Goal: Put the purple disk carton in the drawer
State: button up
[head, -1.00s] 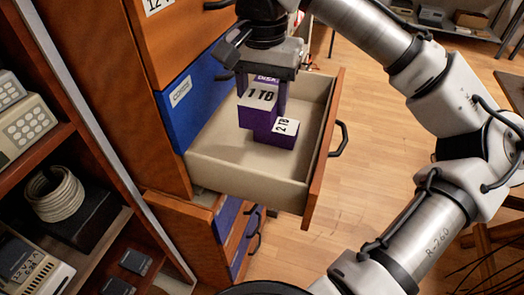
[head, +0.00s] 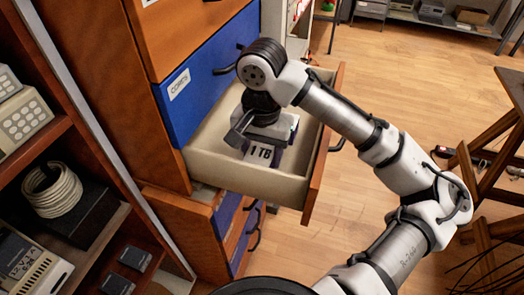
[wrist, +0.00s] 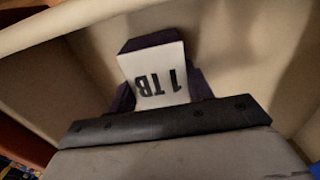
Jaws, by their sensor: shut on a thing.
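The purple disk carton (head: 261,153), with its white "1 TB" label, is inside the open drawer (head: 245,175), low between the walls. My gripper (head: 266,143) is shut on the carton and reaches down into the drawer from above. In the wrist view the carton's label (wrist: 155,74) shows upside down beyond the gripper's dark edge, with pale drawer walls around it. The fingertips and the carton's underside are hidden, so I cannot tell whether it touches the drawer floor. The second purple carton, marked "2 TB" earlier, is not clearly visible now.
The drawer belongs to a tall cabinet with a blue drawer front (head: 195,85) above it on the left. A shelf with a coiled cable (head: 52,191) and devices stands at far left. A wooden stool (head: 490,170) stands at right. Open wooden floor lies beyond.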

aim_at(262, 150)
jog(key=o, duration=1)
notch_tip(262, 150, up, 12)
jog(key=shift+p, duration=0.3)
jog(key=shift+r, duration=0.1)
